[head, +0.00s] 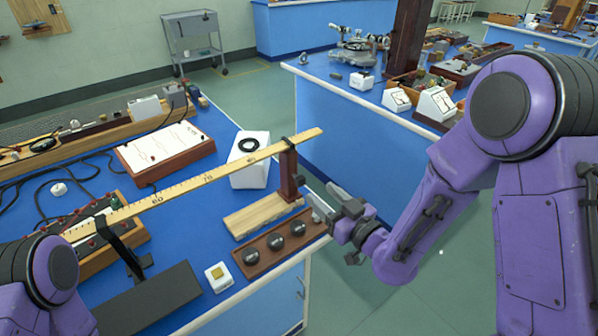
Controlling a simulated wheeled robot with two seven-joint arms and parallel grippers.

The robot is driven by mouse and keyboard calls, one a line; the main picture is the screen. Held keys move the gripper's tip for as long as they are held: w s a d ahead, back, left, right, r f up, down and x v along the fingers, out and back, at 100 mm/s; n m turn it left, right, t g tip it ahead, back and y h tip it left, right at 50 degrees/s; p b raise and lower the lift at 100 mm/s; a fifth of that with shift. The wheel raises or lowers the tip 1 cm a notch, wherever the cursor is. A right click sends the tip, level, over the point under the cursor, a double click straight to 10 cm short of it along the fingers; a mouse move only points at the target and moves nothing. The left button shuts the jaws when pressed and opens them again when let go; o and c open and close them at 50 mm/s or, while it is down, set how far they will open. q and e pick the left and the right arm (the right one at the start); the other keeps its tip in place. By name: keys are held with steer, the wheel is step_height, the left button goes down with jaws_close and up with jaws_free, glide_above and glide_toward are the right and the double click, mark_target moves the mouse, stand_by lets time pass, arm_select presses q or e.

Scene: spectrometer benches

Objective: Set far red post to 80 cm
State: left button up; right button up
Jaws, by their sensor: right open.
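The far red post (288,175) stands upright on a pale wooden base (252,217). A black clip at its top meets the yellow ruler (185,187), which slopes from lower left to upper right and runs a little past the post. Marks near 60 and 70 show on the ruler; the mark at the post is too small to read. A black stand (118,247) meets the ruler nearer to me. My right gripper (328,205) is open, just right of the post's lower part; whether it touches is unclear. My left gripper is out of view; only part of that arm shows.
A wooden tray (246,259) with dark balls lies in front of the base. A white block (250,178) with a black ring stands behind the ruler. A small white box (219,277) sits near the edge. Open floor separates this bench from the blue bench (360,125) at right.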

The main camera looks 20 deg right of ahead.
mark_target(303, 180)
steer(key=x, duration=0.2)
steer(key=p+x, duration=0.1)
steer(key=x, duration=0.2)
steer(key=p+x, duration=0.1)
steer(key=x, duration=0.2)
steer(key=shift+s+a, duration=0.15)
steer(key=shift+a, duration=0.1)
steer(key=shift+w+a, duration=0.15)
steer(key=shift+w, duration=0.3)
